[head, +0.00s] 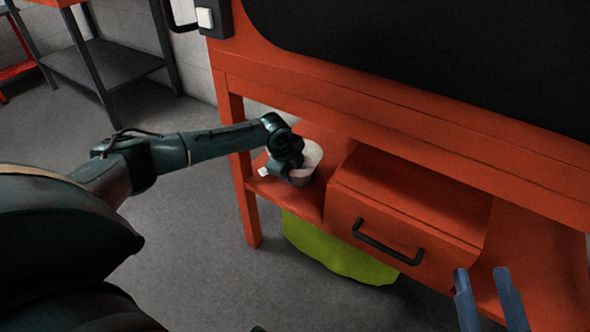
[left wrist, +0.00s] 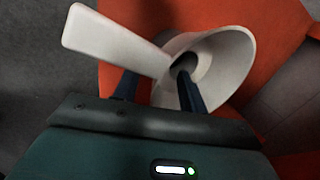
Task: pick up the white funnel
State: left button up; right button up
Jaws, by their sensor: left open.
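The white funnel (head: 313,152) sits at the left end of the orange bench's lower shelf (head: 333,149), partly hidden by my left gripper (head: 297,166) in the head view. In the left wrist view the funnel (left wrist: 228,62) shows its wide mouth, with a flat white tab (left wrist: 110,40) reaching left. My left gripper (left wrist: 157,87) is open. One finger reaches into the mouth and the other is outside, below the tab, with the funnel's wall between them. I cannot tell whether either finger touches it. My right gripper (head: 488,298) is open and empty at the lower right.
An orange drawer (head: 390,235) with a black handle is right of the funnel. The bench's orange beam (head: 400,125) and black panel (head: 430,50) rise above the shelf. A yellow-green thing (head: 335,255) shows beneath.

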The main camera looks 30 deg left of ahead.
pick_arm(q)
jog(key=shift+f, duration=0.1)
grip_shut()
dwell(0.4)
